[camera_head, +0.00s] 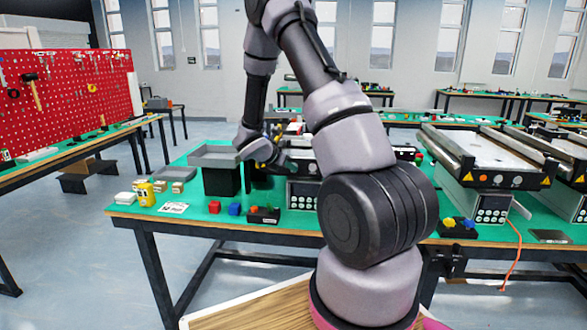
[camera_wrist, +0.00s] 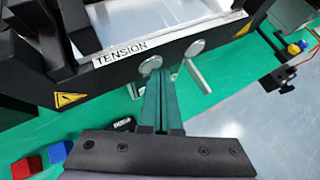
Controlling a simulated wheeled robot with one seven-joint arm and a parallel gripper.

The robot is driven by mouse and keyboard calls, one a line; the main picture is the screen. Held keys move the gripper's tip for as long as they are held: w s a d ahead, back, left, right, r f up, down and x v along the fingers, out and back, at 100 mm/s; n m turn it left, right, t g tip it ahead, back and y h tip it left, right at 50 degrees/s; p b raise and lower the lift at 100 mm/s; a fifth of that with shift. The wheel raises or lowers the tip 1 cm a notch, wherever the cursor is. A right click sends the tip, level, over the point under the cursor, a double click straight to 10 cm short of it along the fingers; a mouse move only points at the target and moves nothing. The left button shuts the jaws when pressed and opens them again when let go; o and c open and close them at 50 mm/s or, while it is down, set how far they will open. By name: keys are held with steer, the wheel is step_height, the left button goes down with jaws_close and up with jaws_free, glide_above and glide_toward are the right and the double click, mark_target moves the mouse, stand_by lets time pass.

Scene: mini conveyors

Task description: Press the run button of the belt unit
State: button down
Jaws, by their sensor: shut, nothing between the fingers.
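In the wrist view my gripper (camera_wrist: 166,80) is shut and empty. Its fingertips overlap the black side of a belt unit (camera_wrist: 100,85), near two round silver knobs or bolt heads (camera_wrist: 151,65); I cannot tell whether they touch. This side carries a "TENSION" label and yellow warning triangles, and a white belt (camera_wrist: 150,15) runs behind it. I cannot make out a run button here. In the head view the arm hides much of this belt unit; its keypad box (camera_head: 303,195) shows beside the arm.
A second belt unit (camera_head: 490,180) with a keypad box stands to the right. A grey tray (camera_head: 213,155) on a black stand is left of my gripper. Red and blue blocks (camera_head: 234,209) lie near the front of the green table (camera_head: 150,222). Its front left is partly clear.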

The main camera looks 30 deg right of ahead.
steer(key=shift+w+d, duration=0.1)
steer(key=shift+w, duration=0.05)
stand_by(0.4)
steer(key=shift+s+a, duration=0.45)
steer(key=shift+s, duration=0.25)
steer(key=s+a, duration=0.1)
steer(key=s, duration=0.1)
steer(key=s+a, duration=0.1)
steer(key=s, duration=0.1)
steer(key=shift+a, duration=0.4)
steer(key=shift+r, duration=0.1)
stand_by(0.5)
